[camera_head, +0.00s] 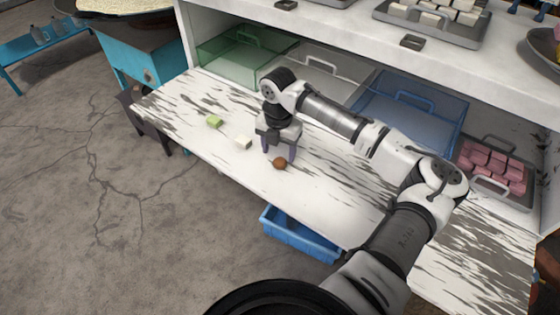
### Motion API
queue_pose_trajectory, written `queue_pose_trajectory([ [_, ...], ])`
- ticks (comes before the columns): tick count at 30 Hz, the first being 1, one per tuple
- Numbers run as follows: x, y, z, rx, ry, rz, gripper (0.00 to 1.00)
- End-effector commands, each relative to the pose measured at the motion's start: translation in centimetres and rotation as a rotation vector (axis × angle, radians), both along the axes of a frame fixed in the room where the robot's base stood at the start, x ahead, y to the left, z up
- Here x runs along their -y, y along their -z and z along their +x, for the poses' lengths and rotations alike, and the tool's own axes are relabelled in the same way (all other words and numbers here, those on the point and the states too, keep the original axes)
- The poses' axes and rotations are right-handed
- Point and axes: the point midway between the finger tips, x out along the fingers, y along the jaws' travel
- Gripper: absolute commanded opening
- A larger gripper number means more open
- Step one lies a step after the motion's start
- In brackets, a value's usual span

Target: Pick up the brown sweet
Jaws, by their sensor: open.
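The brown sweet (280,163) is a small round ball on the white worn tabletop (190,103), near its front edge. My gripper (279,154) points down right by it, with its fingers just behind and above the sweet in the picture. The gripper is open. I cannot tell from this one view whether the sweet is between the fingers or in front of them. A white sweet (243,143) and a green sweet (213,121) lie to the left on the same tabletop.
Green (232,62), clear (322,66) and blue (420,112) bins stand under the shelf behind my arm. A tray of pink blocks (492,185) is at right. A blue crate (296,240) sits below the front edge. The tabletop's left end is clear.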

Motion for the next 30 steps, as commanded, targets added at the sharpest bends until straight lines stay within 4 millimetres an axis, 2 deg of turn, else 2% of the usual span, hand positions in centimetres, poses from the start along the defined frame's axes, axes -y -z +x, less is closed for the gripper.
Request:
queue_pose_trajectory([
  [7,0.4,3.3,0.0,-0.002,0.001,-0.001,0.61],
  [16,0.3,4.0,0.0,0.0,0.002,-0.001,0.61],
  [27,0.3,3.9,0.0,0.0,0.002,-0.001,0.13],
  [30,0.3,3.9,0.0,0.0,0.002,-0.001,0.13],
])
